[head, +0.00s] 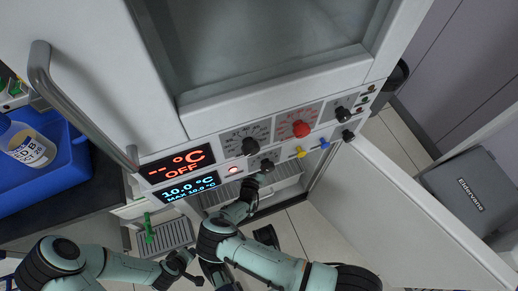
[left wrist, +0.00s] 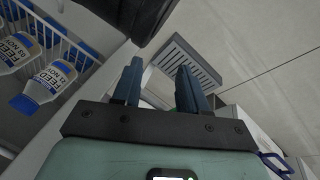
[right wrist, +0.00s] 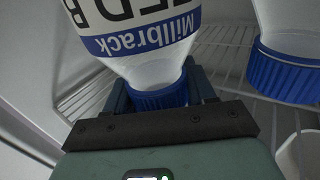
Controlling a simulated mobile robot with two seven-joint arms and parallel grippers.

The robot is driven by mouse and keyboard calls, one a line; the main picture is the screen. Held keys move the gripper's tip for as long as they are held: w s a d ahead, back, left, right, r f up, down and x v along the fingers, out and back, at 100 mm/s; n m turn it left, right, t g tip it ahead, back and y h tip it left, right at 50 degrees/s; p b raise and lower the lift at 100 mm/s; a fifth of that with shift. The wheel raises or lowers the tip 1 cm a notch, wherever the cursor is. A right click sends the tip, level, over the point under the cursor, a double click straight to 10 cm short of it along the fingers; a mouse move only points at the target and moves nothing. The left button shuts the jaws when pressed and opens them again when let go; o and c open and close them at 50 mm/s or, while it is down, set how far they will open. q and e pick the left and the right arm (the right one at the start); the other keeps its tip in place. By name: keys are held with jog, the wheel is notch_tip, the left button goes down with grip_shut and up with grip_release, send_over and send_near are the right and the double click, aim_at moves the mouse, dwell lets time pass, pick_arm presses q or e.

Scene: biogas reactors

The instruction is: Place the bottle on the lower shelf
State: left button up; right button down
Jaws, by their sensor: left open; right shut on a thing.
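In the right wrist view my right gripper (right wrist: 162,92) is shut on the neck end of a clear bottle (right wrist: 135,62). The bottle has a blue cap (right wrist: 160,97) and a white label with a blue Millbrack band. It is over a wire shelf (right wrist: 225,60) inside the white cabinet; I cannot tell whether it touches the wires. In the head view the control panel hides the right gripper and bottle. My left gripper (left wrist: 160,88) is open and empty, outside the cabinet; it also shows low in the head view (head: 187,268).
A second blue-capped bottle (right wrist: 285,65) stands close to the right of the held one. The open cabinet door (head: 400,220) is at the right. Several bottles (left wrist: 45,85) sit by a white wire rack. A blue bin (head: 55,175) and a grey box (head: 470,190) flank the cabinet.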

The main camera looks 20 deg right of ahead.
jog(key=shift+w+d, duration=0.3)
jog(key=shift+w, duration=0.05)
pick_arm(q)
jog(key=shift+g, duration=0.5)
jog(key=s+f, duration=0.1)
jog(key=s+f+b, duration=0.1)
jog(key=s, duration=0.1)
jog(key=shift+s+a+f, duration=0.1)
jog(key=shift+a+f, duration=0.15)
jog(key=shift+f, duration=0.15)
pick_arm(e)
jog(key=w+d, duration=0.1)
jog(key=w+d+f, duration=0.1)
jog(key=w, duration=0.1)
jog(key=shift+d+f, duration=0.1)
jog(key=shift+f, duration=0.1)
pick_arm(q)
jog(key=shift+f+b, duration=0.1)
jog(key=shift+b, duration=0.2)
pick_arm(e)
jog(key=shift+c, duration=1.9)
grip_release()
jog(key=shift+f, duration=0.1)
pick_arm(q)
jog(key=shift+s, duration=0.15)
